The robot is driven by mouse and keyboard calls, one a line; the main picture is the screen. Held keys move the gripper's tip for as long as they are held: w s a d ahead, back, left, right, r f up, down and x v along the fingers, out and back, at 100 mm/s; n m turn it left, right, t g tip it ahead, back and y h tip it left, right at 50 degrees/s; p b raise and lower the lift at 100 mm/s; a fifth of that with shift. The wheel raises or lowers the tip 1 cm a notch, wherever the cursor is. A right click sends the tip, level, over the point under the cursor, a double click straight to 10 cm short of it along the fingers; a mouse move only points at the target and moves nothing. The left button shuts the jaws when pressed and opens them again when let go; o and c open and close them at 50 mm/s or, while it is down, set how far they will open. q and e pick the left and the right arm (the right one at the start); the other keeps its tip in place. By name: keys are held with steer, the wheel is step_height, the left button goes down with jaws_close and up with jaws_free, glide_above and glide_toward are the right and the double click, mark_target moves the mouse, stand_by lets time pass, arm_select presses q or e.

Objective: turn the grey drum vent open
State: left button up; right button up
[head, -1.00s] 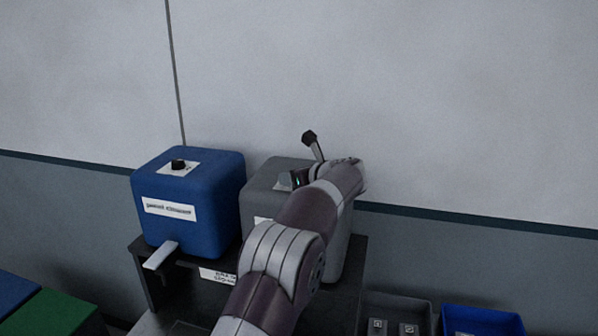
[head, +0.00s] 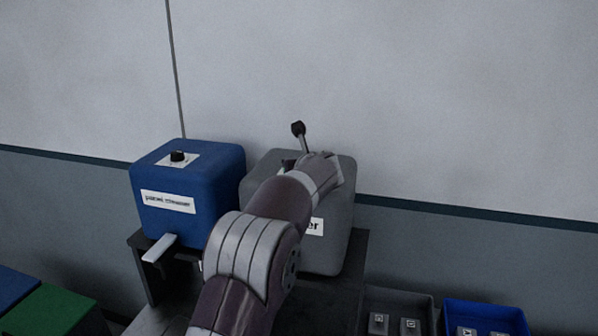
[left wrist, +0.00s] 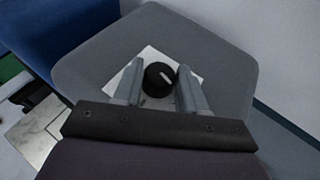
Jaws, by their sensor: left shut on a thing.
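The grey drum (head: 336,240) stands on a dark stand, to the right of a blue drum. My left arm covers much of its front and top in the head view. In the left wrist view the grey drum's top (left wrist: 100,72) carries a white plate (left wrist: 150,53) with a round black vent knob (left wrist: 157,82). The knob has a short light mark pointing up and right. My left gripper (left wrist: 160,72) is over the plate, a finger on each side of the knob, shut on it. In the head view the fingers are hidden behind my wrist. My right gripper is not in view.
The blue drum (head: 185,215), with its own black knob (head: 178,156), stands close on the left. A grey bin (head: 400,302) and a blue bin (head: 485,310) with small items are at lower right. The wall (head: 450,100) is close behind the drums.

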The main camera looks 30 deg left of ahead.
arm_select(q)
steer(key=shift+s+a+r+m+t+h+p, duration=0.15)
steer(key=shift+m+t+h+p, duration=0.15)
steer(key=shift+m+h, duration=0.2)
steer(key=shift+a+r+m+t+h+p, duration=0.1)
steer(key=shift+m+t+h+p, duration=0.2)
steer(key=shift+m+h, duration=0.2)
steer(key=m+h+p, duration=0.2)
steer(key=m+t+h+p, duration=0.1)
steer(key=m+h+p, duration=0.1)
steer(key=p, duration=0.1)
steer(key=m+t+h+p, duration=0.1)
steer(key=m+h+p, duration=0.1)
steer(key=h, duration=0.1)
steer(key=shift+s+a+r+p, duration=0.1)
steer(key=shift+a+p, duration=0.2)
steer(key=shift+p, duration=0.05)
steer(key=m+h+p, duration=0.2)
steer(key=m+h, duration=0.1)
steer(key=shift+a+p, duration=0.2)
steer(key=shift+p, duration=0.1)
steer(key=shift+a+f+m+g+h+p, duration=0.1)
steer(key=shift+f+m+g+h+p, duration=0.15)
steer(key=shift+m+g+h+p, duration=0.7)
steer(key=shift+m+t+h, duration=0.35)
steer(key=shift+t+h, duration=0.2)
steer(key=o, duration=1)
steer(key=shift+f, duration=0.1)
